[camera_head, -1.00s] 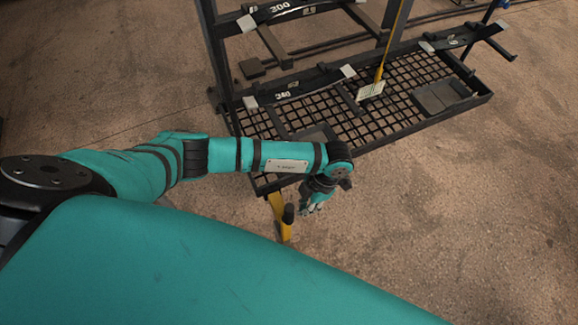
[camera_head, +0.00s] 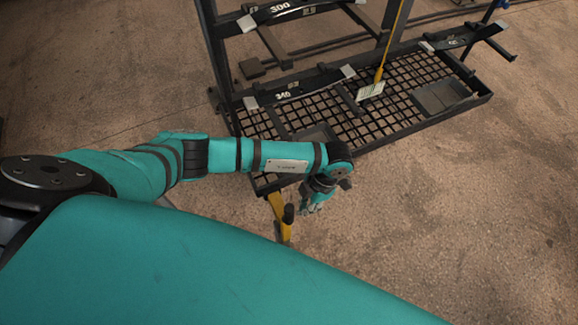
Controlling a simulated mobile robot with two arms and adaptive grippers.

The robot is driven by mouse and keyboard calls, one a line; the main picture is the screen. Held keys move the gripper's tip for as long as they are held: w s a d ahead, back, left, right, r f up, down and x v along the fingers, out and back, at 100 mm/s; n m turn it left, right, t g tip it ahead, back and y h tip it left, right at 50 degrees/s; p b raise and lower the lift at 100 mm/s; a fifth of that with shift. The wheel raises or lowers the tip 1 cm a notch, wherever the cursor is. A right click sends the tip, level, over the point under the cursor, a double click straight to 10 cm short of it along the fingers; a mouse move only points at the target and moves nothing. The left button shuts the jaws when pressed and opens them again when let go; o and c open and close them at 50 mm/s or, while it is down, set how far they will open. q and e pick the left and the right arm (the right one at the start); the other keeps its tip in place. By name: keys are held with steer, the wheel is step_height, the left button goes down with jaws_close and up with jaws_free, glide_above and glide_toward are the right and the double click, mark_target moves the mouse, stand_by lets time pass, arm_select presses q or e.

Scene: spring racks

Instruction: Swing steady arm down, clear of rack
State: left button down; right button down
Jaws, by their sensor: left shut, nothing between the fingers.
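My left arm comes in from the left and reaches across the front left corner of the black rack (camera_head: 372,147). Its forearm passes in front of part of the rack's mesh shelf. My left gripper (camera_head: 313,206) hangs down just in front of the rack's front edge, over the floor. It is small in the picture and looks shut and empty. Whether it touches the rack cannot be told. My right gripper is not in view.
A yellow piece with a dark knob (camera_head: 280,216) stands just left of my gripper, close to it. A yellow rod with a white tag (camera_head: 370,91) hangs over the mesh. Dark bars with white ends cross the rack. Floor at the right is clear.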

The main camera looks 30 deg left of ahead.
mark_target(286, 214)
arm_select(q)
steer(key=shift+s+a+p, duration=0.7)
steer(key=shift+s+a, duration=0.2)
steer(key=shift+s, duration=0.2)
steer(key=shift+s+a+p, duration=0.7)
steer(key=shift+s+a, duration=0.15)
steer(key=shift+s, duration=0.25)
steer(key=s+a+p, duration=0.6)
steer(key=s+a, duration=0.7)
steer(key=s, duration=0.4)
steer(key=shift+p, duration=0.4)
stand_by(2.8)
steer(key=shift+a, duration=0.1)
steer(key=shift+w, duration=0.1)
steer(key=w+d, duration=0.3)
steer(key=w, duration=0.1)
steer(key=shift+w+d+b, duration=0.35)
steer(key=shift+d, duration=0.05)
stand_by(0.3)
